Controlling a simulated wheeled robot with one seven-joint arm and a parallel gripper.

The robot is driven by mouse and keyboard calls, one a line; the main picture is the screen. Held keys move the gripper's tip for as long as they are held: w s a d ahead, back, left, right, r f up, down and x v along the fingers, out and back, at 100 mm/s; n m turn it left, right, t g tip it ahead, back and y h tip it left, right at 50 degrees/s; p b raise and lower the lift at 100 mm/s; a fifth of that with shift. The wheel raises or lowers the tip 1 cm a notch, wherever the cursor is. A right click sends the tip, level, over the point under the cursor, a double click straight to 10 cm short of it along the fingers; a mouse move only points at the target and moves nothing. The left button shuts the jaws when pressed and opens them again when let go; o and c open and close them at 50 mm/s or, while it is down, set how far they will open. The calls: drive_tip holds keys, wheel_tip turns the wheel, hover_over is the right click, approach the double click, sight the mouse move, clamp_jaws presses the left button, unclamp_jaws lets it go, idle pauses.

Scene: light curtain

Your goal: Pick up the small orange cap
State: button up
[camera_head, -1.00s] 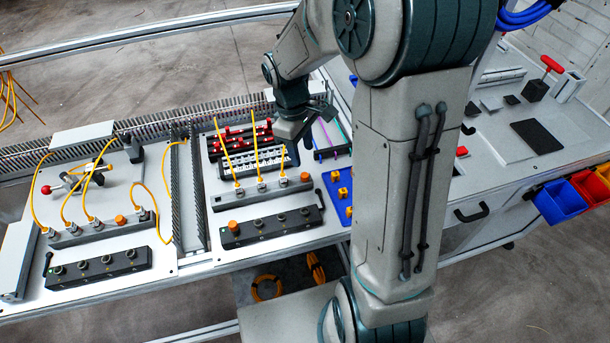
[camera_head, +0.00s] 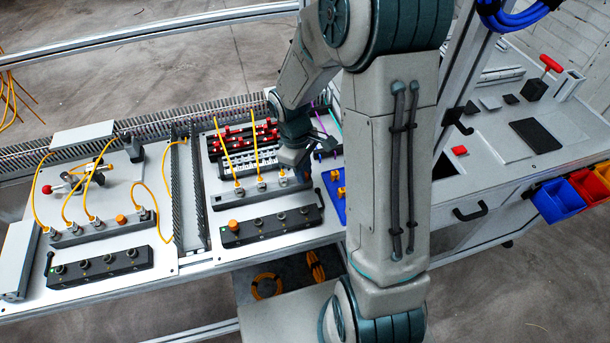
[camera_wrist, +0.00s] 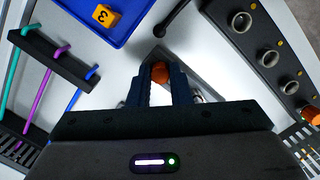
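The small orange cap (camera_wrist: 160,71) shows in the wrist view, between and just past the fingertips of my gripper (camera_wrist: 161,78). It sits at the end of a grey connector block (camera_head: 262,192). My gripper (camera_head: 297,160) points down over the right end of that block in the head view and hides the cap there. The two dark blue fingers stand apart, one on each side of the cap. I cannot tell whether they touch it.
Yellow cables (camera_head: 257,145) rise from the block close to my gripper. A black button box (camera_head: 272,224) with an orange button (camera_head: 233,226) lies in front. A blue tray (camera_wrist: 68,12) with a numbered yellow-orange piece (camera_wrist: 106,15) is beside the block.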

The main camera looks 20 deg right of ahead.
clamp_jaws()
drive_tip(key=shift+r, duration=0.55)
wheel_tip(320, 180, up, 3)
drive_tip(key=shift+w+f, duration=0.1)
drive_tip(key=s+d+r+b, duration=0.1)
drive_tip(key=s+d+r, duration=0.4)
drive_tip(key=s, duration=0.5)
wheel_tip(320, 180, up, 2)
drive_tip(key=shift+s+d+r, duration=0.1)
drive_tip(key=shift+s+d, duration=0.1)
drive_tip(key=shift+d, duration=0.15)
